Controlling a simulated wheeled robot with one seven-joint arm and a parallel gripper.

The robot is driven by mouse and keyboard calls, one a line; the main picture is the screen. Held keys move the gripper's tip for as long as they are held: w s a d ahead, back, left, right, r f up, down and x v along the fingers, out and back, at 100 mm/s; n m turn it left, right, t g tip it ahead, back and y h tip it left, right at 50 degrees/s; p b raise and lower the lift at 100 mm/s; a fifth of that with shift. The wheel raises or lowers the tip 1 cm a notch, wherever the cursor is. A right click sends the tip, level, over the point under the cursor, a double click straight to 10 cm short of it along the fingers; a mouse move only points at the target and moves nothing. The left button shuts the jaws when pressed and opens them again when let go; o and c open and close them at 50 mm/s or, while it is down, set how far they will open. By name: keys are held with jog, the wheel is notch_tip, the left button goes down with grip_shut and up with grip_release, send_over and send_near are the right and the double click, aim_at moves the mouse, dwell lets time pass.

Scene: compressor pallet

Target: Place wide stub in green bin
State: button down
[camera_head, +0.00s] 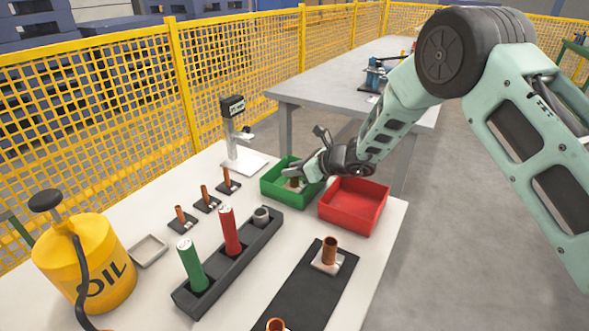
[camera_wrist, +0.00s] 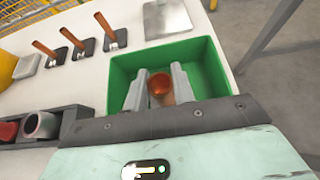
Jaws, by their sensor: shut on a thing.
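The green bin (camera_head: 273,187) stands on the white table, left of the red bin. My gripper (camera_head: 291,177) reaches into it from the right. In the wrist view my gripper (camera_wrist: 159,88) is shut on a copper stub (camera_wrist: 160,86), with one grey finger on each side of it. The green bin (camera_wrist: 212,60) surrounds the stub and fingers in that view. The stub (camera_head: 295,182) shows only in part in the head view. I cannot tell whether its lower end touches the bin floor.
The red bin (camera_head: 353,206) stands right beside the green one. A dark rack (camera_head: 236,262) holds red and green cylinders. Another copper stub (camera_head: 330,248) stands on a black mat. Several thin copper pieces stand at left.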

jog(key=shift+f+b, duration=0.15)
jog(key=shift+b, duration=0.15)
jog(key=c, duration=1.2)
grip_release()
jog(key=shift+o, duration=0.2)
